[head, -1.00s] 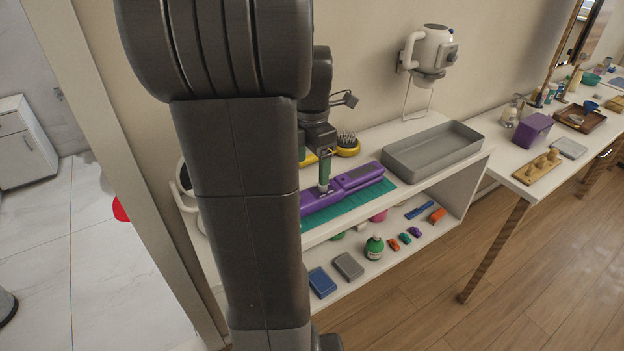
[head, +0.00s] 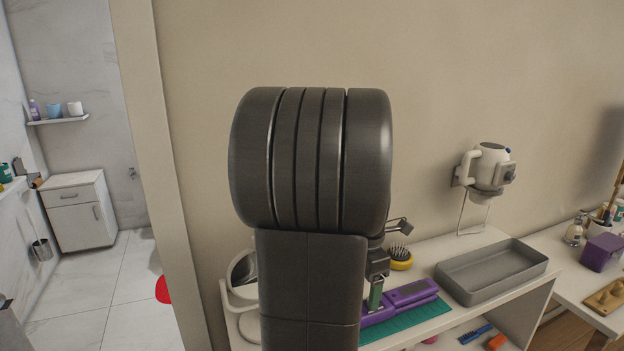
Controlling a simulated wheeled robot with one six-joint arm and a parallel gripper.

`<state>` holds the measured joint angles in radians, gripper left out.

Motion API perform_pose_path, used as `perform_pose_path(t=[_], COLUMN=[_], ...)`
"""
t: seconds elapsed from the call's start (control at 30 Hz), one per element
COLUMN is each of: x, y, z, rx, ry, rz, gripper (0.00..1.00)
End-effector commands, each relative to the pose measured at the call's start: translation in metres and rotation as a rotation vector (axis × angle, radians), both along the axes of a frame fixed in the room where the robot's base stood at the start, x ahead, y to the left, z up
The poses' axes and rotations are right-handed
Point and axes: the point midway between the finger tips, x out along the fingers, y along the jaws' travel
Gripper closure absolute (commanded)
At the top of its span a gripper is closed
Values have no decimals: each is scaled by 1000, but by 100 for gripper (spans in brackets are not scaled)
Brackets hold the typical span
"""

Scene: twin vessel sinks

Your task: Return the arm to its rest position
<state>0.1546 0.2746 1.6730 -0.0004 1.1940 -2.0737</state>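My arm rises through the middle of the head view and hides part of the shelf behind it. My gripper (head: 376,300) shows small at the right edge of the arm, pointing down at a long purple case (head: 411,293). The case lies on a teal mat (head: 420,318) on the white shelf top. The fingertips are too small and partly covered to tell whether they are open or shut, or whether they touch the case.
A grey tray (head: 492,287) stands right of the mat, with a yellow-rimmed brush (head: 400,258) behind the case. A white round mirror (head: 243,270) is left of my arm. A white wall-mounted dryer (head: 487,168) hangs above the tray. The wall above is bare.

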Motion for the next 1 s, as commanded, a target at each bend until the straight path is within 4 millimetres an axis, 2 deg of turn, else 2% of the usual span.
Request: perform_pose_path(t=[0.03,0.37,0.43,0.6,1.0], x=[-1,-1,1,0,0], y=[0,0,0,0,0], z=[-13,-76,-62,-45,-39], rx=[1,1,-1,-1,0], ry=[6,4,-6,-4,0], rz=[0,0,0,0,0], gripper=[24,24,24,24,24])
